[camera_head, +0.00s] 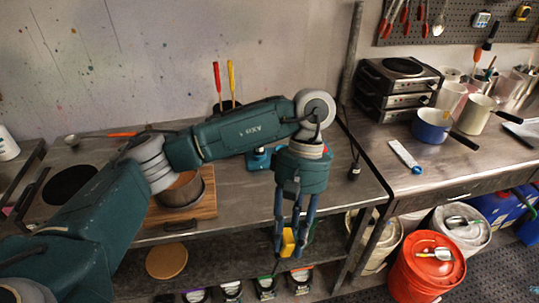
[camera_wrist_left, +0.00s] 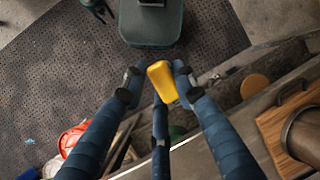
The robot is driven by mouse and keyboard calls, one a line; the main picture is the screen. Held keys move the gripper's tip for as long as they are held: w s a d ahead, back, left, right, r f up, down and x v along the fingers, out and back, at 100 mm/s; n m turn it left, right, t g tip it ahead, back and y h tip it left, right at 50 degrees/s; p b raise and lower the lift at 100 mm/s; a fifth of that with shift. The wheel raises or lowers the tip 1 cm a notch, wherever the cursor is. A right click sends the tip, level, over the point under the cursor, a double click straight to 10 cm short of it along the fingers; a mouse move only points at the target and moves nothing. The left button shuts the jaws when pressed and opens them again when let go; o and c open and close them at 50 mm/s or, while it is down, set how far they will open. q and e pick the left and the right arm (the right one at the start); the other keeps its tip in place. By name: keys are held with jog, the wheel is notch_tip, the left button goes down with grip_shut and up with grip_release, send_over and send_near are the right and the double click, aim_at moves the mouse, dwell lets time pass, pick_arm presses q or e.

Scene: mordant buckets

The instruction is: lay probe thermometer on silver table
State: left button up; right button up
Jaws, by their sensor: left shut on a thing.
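My left gripper (camera_head: 287,246) is shut on a small yellow thing, seemingly the probe thermometer (camera_head: 288,243). It hangs in the air in front of the front edge of the silver table (camera_head: 240,222). In the left wrist view the yellow body (camera_wrist_left: 162,82) sits between the fingers; a thin probe cannot be made out. The silver table holds a wooden board with a brown pot. A second metal table (camera_head: 385,170) stands at the right. A dark claw-like shape at the top left of the left wrist view may be my right gripper (camera_wrist_left: 96,10); its jaws are unclear.
A brown pot (camera_head: 180,190) stands on a wooden board (camera_head: 208,208). A blue pot (camera_head: 430,126) and a white label strip (camera_head: 405,156) are on the right table. An orange-lidded bucket (camera_head: 410,280) stands on the floor.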

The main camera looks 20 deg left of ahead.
pick_arm(q)
jog(key=w+d+r+n+t+h+p, duration=0.1)
jog(key=w+d+r+n+h+p, duration=0.1)
jog(key=w+n+h, duration=0.55)
jog(key=w+d+r+n+t+h+p, duration=0.1)
jog(key=w+d+r+n+t+h, duration=0.1)
jog(key=w+n, duration=0.95)
jog(key=w+a+f+n+t+y+p, duration=0.1)
jog(key=w+a+f+n+t, duration=0.15)
jog(key=a+n+t, duration=0.6)
jog(key=w+a+f+n+t+y+p, duration=0.15)
jog(key=a+f+n+t, duration=0.35)
jog(key=a+n, duration=0.65)
pick_arm(e)
notch_tip(320, 180, up, 6)
jog(key=r, duration=0.1)
pick_arm(q)
jog(key=shift+t+h, duration=0.3)
jog(key=shift+t, duration=0.35)
jog(key=f+b, duration=0.6)
jog(key=b, duration=0.1)
jog(key=shift+w+d+f, duration=0.1)
jog(key=shift+w+d, duration=0.05)
jog(key=shift+w, duration=0.05)
jog(key=shift+f+b, duration=0.65)
jog(key=shift+f, duration=0.65)
pick_arm(e)
notch_tip(320, 180, down, 9)
jog(key=shift+s+f, duration=0.1)
